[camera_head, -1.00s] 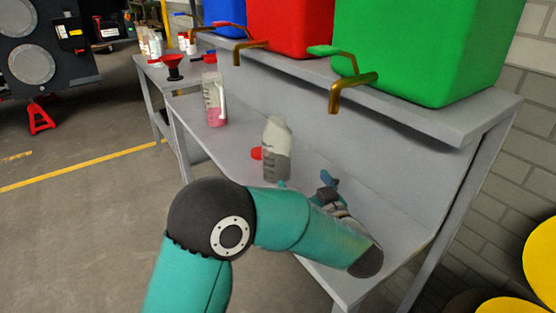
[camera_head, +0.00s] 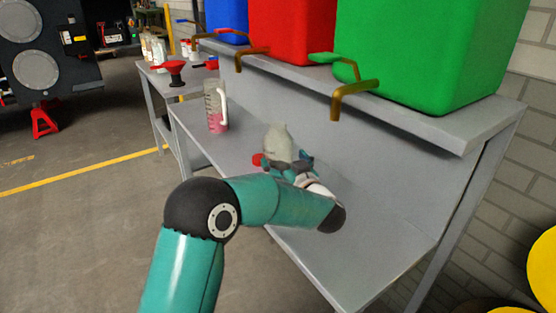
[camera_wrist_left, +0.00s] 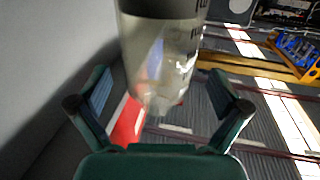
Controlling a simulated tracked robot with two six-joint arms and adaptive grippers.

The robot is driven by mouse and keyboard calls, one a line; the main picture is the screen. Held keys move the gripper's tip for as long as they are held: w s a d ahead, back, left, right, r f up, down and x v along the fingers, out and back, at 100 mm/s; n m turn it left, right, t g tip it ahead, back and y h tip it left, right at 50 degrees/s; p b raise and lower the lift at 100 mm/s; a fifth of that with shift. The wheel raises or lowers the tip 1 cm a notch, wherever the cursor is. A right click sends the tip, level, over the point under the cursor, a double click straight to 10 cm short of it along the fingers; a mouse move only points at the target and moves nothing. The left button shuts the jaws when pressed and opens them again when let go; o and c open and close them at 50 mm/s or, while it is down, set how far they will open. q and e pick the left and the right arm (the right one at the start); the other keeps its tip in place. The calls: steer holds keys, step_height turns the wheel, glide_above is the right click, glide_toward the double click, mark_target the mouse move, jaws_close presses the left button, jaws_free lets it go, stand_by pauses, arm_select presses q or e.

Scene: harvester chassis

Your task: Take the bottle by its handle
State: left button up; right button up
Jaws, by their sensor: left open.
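A pale translucent bottle (camera_head: 278,143) with a grey lower part stands on the grey bench. My left gripper (camera_head: 293,166) is right by it and hides its lower part in the head view. In the left wrist view the bottle (camera_wrist_left: 162,60) fills the space ahead of and between the two open fingers of my left gripper (camera_wrist_left: 158,88). The fingers stand apart on either side, with no clear contact. I cannot make out the bottle's handle. My right gripper is not in view.
A red object (camera_head: 257,159) lies beside the bottle. A measuring jug (camera_head: 215,108) with pink liquid stands farther left. Blue, red and green (camera_head: 425,50) containers with brass taps sit on the shelf above. The bench (camera_head: 350,245) is clear at the near right.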

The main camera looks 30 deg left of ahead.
arm_select(q)
steer(key=x, duration=0.4)
steer(key=shift+w+a+r, duration=0.15)
steer(key=shift+a, duration=0.05)
steer(key=shift+c, duration=0.2)
